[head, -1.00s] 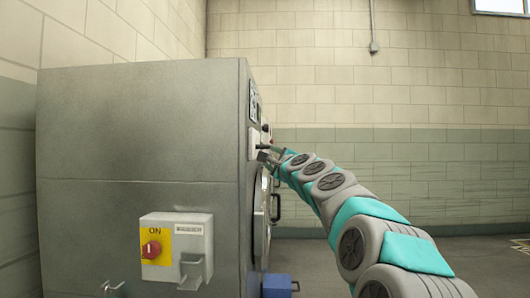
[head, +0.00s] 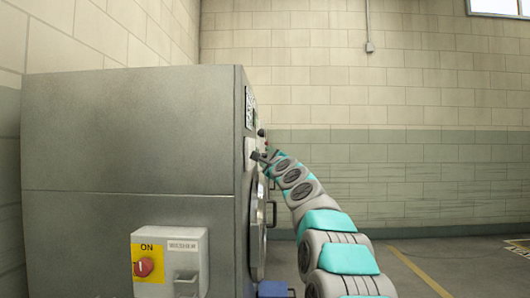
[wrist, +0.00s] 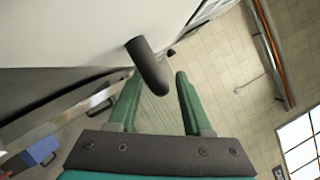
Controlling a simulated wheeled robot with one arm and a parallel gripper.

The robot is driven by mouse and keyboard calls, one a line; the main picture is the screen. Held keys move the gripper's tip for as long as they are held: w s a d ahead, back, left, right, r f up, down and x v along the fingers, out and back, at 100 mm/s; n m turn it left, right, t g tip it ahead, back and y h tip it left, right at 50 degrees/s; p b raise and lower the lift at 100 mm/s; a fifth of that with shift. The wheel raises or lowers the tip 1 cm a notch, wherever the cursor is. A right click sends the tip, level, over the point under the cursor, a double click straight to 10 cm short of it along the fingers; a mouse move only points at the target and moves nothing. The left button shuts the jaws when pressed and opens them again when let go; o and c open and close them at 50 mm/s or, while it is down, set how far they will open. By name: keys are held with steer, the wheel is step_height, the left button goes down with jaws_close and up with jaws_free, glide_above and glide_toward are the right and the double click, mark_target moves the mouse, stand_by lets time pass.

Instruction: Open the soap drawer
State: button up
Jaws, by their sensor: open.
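The soap drawer's white front (head: 250,148) is seen edge-on, high on the front of the grey washing machine (head: 130,140). In the wrist view the white front (wrist: 75,30) fills the upper left, and a dark rounded handle (wrist: 149,68) sticks out from it. The drawer looks shut. My gripper (wrist: 156,82) is open, its two green fingers spread apart, with the handle's end at the gap between the fingertips. I cannot tell whether a finger touches it. In the head view my gripper (head: 264,157) is small beside the drawer front.
The round door (head: 257,225) with its dark handle is below the drawer. A red switch on a yellow plate (head: 145,262) is on the machine's side. A blue object (head: 275,288) is low in front. Open floor (head: 450,265) lies to the right.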

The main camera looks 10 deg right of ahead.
steer(key=shift+w+a+r, duration=0.1)
steer(key=shift+w+r, duration=0.05)
steer(key=shift+w, duration=0.35)
jaws_close()
stand_by(1.3)
